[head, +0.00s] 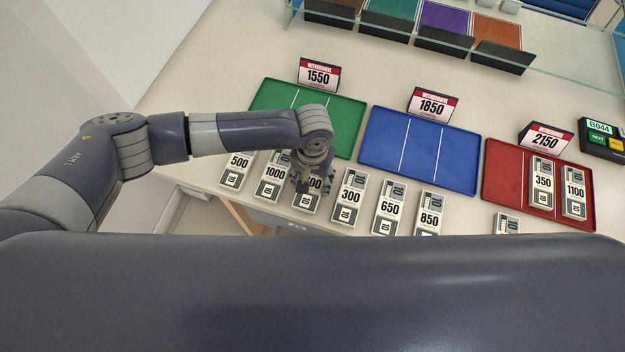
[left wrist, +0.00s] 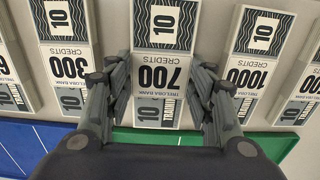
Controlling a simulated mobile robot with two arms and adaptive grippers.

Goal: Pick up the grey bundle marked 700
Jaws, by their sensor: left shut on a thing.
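The grey bundle marked 700 (head: 306,202) is in the front row on the counter, partly hidden by my left gripper (head: 309,184) in the head view. In the left wrist view the bundle (left wrist: 160,75) appears upside down, with its 700 label clear. My left gripper (left wrist: 160,92) has one finger along each long side of the bundle and is shut on it. I cannot tell whether the bundle is clear of the counter. My right gripper is not in view.
Close beside it lie the bundles 1000 (head: 273,174) and 300 (head: 349,200); more stand to either side. Behind are the empty-looking green tray (head: 263,102), the empty blue tray (head: 450,172) and the red tray (head: 505,180), which holds bundles 350 (head: 542,184) and 1100 (head: 574,192).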

